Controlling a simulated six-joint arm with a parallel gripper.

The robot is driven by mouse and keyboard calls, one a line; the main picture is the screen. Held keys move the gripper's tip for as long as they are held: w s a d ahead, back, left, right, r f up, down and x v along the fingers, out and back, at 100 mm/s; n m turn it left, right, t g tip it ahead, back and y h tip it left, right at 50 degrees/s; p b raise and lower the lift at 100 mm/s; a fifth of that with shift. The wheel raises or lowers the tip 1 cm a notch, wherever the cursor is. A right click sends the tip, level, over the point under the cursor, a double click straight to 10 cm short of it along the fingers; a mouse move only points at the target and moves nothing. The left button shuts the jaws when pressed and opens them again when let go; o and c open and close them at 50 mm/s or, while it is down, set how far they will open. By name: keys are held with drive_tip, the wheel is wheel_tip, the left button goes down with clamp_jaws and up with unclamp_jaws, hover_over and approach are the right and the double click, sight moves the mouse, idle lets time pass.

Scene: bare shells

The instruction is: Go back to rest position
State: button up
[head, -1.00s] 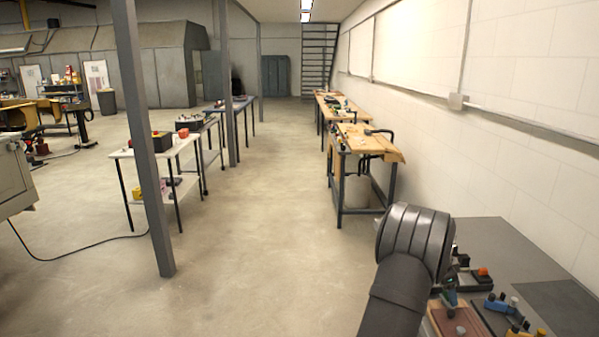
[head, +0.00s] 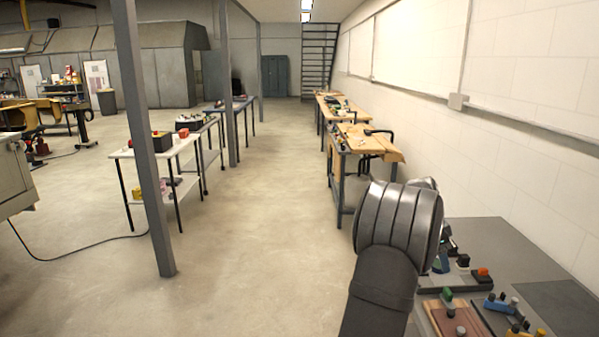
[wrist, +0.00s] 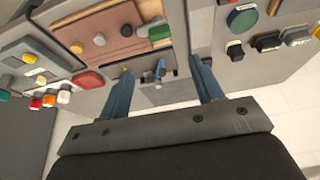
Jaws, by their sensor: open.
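My gripper (wrist: 166,92) shows in the wrist view as two blue fingers set well apart on a grey bar. It is open, and nothing is held between the fingers. A small blue clamp-like part (wrist: 156,72) lies beyond the fingers, in line with the gap, on a grey surface. In the head view my dark arm rises at the lower right, beside the grey worktable (head: 490,232). The arm hides the gripper itself there.
The worktable holds a brown board (head: 456,322), a blue-handled piece (head: 497,303), a yellow piece (head: 518,334) and a red-topped block (head: 482,273). A wooden workbench (head: 368,143) stands farther along the right wall. The floor left of my arm is clear up to a grey post (head: 150,170).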

drive_tip(key=v, duration=0.4)
approach(448, 291)
drive_tip(key=x, duration=0.9)
drive_tip(key=shift+w+d+f, duration=0.1)
drive_tip(key=shift+f, duration=0.2)
drive_tip(key=shift+r+n+t, duration=0.3)
drive_tip(key=shift+n, duration=0.5)
drive_tip(key=n+t, duration=0.1)
drive_tip(key=n, duration=0.2)
drive_tip(key=n+t, duration=0.1)
drive_tip(key=n, duration=0.2)
drive_tip(key=shift+s+y, duration=0.2)
drive_tip(key=shift+y, duration=0.2)
drive_tip(key=v, duration=1.1)
